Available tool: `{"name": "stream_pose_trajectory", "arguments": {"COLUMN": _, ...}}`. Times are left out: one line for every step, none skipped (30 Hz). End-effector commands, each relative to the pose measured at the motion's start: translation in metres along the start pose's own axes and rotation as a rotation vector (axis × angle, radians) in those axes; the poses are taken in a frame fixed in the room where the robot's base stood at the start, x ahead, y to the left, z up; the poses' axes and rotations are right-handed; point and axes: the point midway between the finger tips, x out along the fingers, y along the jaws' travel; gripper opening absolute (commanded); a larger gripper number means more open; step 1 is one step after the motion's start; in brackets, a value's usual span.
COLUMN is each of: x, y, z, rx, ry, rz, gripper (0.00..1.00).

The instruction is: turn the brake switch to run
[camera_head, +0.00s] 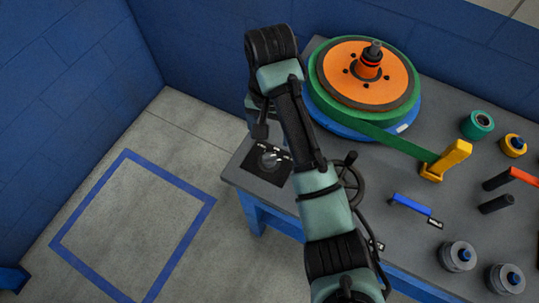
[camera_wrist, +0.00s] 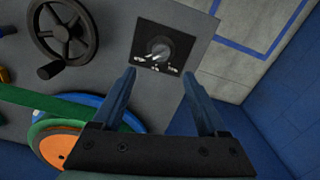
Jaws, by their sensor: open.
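The brake switch is a round grey knob on a black square plate (camera_head: 263,166) at the table's left corner. In the wrist view the knob (camera_wrist: 159,49) sits near the middle of its plate (camera_wrist: 148,35), with small white marks along one edge, too small to read. My gripper (camera_wrist: 160,85) is open and empty, its two blue-grey fingers apart. The knob appears beyond the fingertips, between their lines, and nothing touches it. In the head view my wrist hangs above and beside the plate, and the fingers are mostly hidden.
A black handwheel (camera_head: 349,180) stands right of the plate, also in the wrist view (camera_wrist: 62,32). A reel with a green band and orange disc (camera_head: 365,72) sits behind. A yellow bracket (camera_head: 446,160) and blue handle (camera_head: 411,204) lie rightward. A blue wall is behind.

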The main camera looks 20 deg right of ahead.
Motion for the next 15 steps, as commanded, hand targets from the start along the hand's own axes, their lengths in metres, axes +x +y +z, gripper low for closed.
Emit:
{"name": "stream_pose_trajectory", "arguments": {"x": 0.012, "y": -0.001, "z": 0.0, "rx": -0.001, "ry": 0.0, "rz": -0.001, "gripper": 0.76}}
{"name": "stream_pose_trajectory", "arguments": {"x": 0.016, "y": -0.001, "z": 0.0, "rx": -0.001, "ry": 0.0, "rz": -0.001, "gripper": 0.76}}
{"name": "stream_pose_trajectory", "arguments": {"x": 0.021, "y": -0.001, "z": 0.0, "rx": -0.002, "ry": 0.0, "rz": -0.001, "gripper": 0.76}}
{"name": "stream_pose_trajectory", "arguments": {"x": 0.025, "y": -0.001, "z": 0.0, "rx": -0.002, "ry": 0.001, "rz": -0.001, "gripper": 0.76}}
{"name": "stream_pose_trajectory", "arguments": {"x": 0.03, "y": -0.001, "z": 0.0, "rx": -0.002, "ry": 0.001, "rz": -0.001, "gripper": 0.76}}
{"name": "stream_pose_trajectory", "arguments": {"x": 0.036, "y": -0.001, "z": 0.0, "rx": -0.002, "ry": 0.001, "rz": -0.001, "gripper": 0.76}}
{"name": "stream_pose_trajectory", "arguments": {"x": 0.04, "y": -0.001, "z": 0.0, "rx": -0.002, "ry": 0.001, "rz": -0.001, "gripper": 0.76}}
{"name": "stream_pose_trajectory", "arguments": {"x": 0.044, "y": -0.001, "z": 0.0, "rx": -0.002, "ry": 0.001, "rz": -0.001, "gripper": 0.76}}
{"name": "stream_pose_trajectory", "arguments": {"x": 0.05, "y": -0.001, "z": 0.0, "rx": -0.001, "ry": 0.001, "rz": -0.002, "gripper": 0.76}}
{"name": "stream_pose_trajectory", "arguments": {"x": 0.054, "y": -0.001, "z": 0.0, "rx": -0.001, "ry": 0.001, "rz": -0.002, "gripper": 0.76}}
{"name": "stream_pose_trajectory", "arguments": {"x": 0.058, "y": -0.001, "z": 0.0, "rx": -0.001, "ry": 0.001, "rz": -0.002, "gripper": 0.76}}
{"name": "stream_pose_trajectory", "arguments": {"x": 0.064, "y": -0.001, "z": 0.0, "rx": -0.002, "ry": 0.002, "rz": -0.002, "gripper": 0.76}}
{"name": "stream_pose_trajectory", "arguments": {"x": 0.068, "y": -0.001, "z": 0.0, "rx": -0.002, "ry": 0.002, "rz": -0.002, "gripper": 0.76}}
{"name": "stream_pose_trajectory", "arguments": {"x": 0.072, "y": -0.001, "z": 0.0, "rx": -0.002, "ry": 0.002, "rz": -0.002, "gripper": 0.76}}
{"name": "stream_pose_trajectory", "arguments": {"x": 0.081, "y": -0.001, "z": 0.0, "rx": -0.002, "ry": 0.001, "rz": -0.001, "gripper": 0.76}}
